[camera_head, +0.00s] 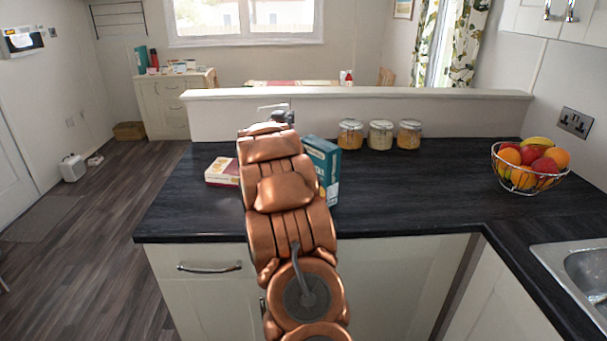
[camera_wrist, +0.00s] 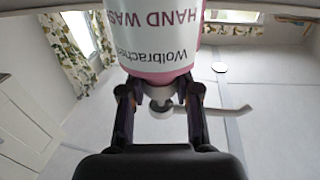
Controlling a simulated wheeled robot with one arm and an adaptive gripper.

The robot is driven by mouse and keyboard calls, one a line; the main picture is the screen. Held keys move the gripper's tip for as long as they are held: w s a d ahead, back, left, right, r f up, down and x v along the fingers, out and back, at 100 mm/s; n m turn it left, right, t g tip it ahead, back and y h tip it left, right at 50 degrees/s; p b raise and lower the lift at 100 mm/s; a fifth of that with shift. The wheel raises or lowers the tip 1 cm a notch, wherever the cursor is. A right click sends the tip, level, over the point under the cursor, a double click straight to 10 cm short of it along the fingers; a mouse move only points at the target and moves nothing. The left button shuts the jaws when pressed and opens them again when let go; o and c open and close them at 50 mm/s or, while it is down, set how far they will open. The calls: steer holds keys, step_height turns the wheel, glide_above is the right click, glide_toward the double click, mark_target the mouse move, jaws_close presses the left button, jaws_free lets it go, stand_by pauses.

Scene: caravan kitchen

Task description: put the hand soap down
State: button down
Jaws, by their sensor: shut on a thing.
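The hand soap (camera_wrist: 158,40) is a pink bottle with a white label reading "HAND WASH". It fills the top middle of the wrist view, upside down in that picture, with its pale pump spout (camera_wrist: 232,111) pointing right. My gripper (camera_wrist: 160,97) is shut on it around the neck, one dark finger on each side. In the head view my copper-coloured arm reaches over the dark worktop (camera_head: 420,205) and hides the bottle and most of my gripper. Whether the bottle's base touches anything cannot be seen.
A teal box (camera_head: 322,168) stands just right of my arm, and a flat cream-and-red box (camera_head: 221,172) lies left. Three jars, including a left one (camera_head: 350,135), line the ledge (camera_head: 400,93). A fruit bowl (camera_head: 530,172) stands right, near the sink (camera_head: 580,262). The worktop between is clear.

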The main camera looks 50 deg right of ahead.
steer(key=f, duration=0.5)
steer(key=shift+s+d, duration=0.2)
steer(key=shift+d, duration=0.05)
steer(key=shift+f+p, duration=0.6)
steer(key=shift+f, duration=1.9)
steer(key=shift+f, duration=0.15)
steer(key=c, duration=0.8)
jaws_free()
steer(key=shift+a, duration=0.1)
steer(key=shift+s+a, duration=0.1)
steer(key=shift+a, duration=0.2)
steer(key=shift+b+v, duration=1.4)
steer(key=shift+v, duration=4.25)
